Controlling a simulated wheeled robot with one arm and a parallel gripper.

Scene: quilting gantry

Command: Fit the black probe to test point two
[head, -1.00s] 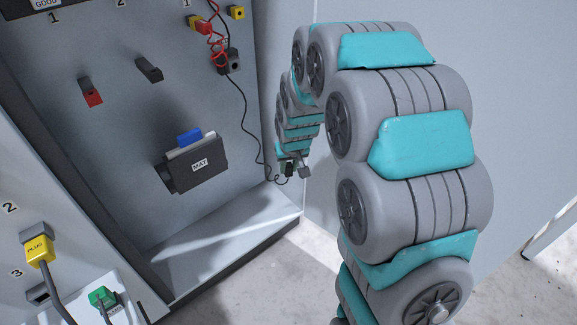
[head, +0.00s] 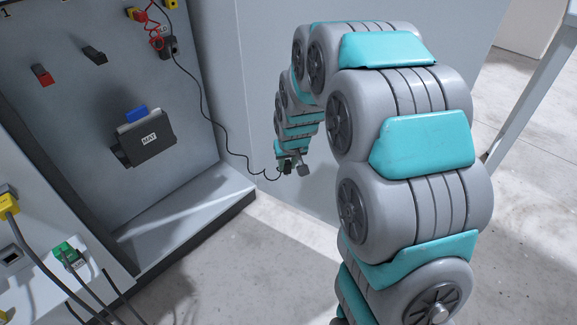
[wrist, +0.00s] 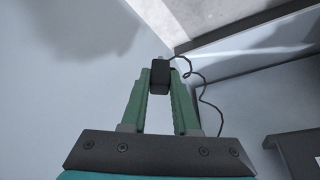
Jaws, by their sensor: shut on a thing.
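My gripper (head: 288,165) hangs at the end of my arm, right of the grey panel and low. In the wrist view, its two green fingers are shut on the black probe (wrist: 160,77), a small dark block with a pale tip pointing away from me. A thin black cable runs from the probe across to the upper part of the panel. No label for test point two is readable.
A box marked MAT (head: 147,142) with a blue piece sticks out of the panel. A red holder (head: 42,74) and a black holder (head: 94,55) are above it. A ledge (head: 185,205) runs below. Yellow and green plugs (head: 67,254) with cables stand lower left. Floor is clear.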

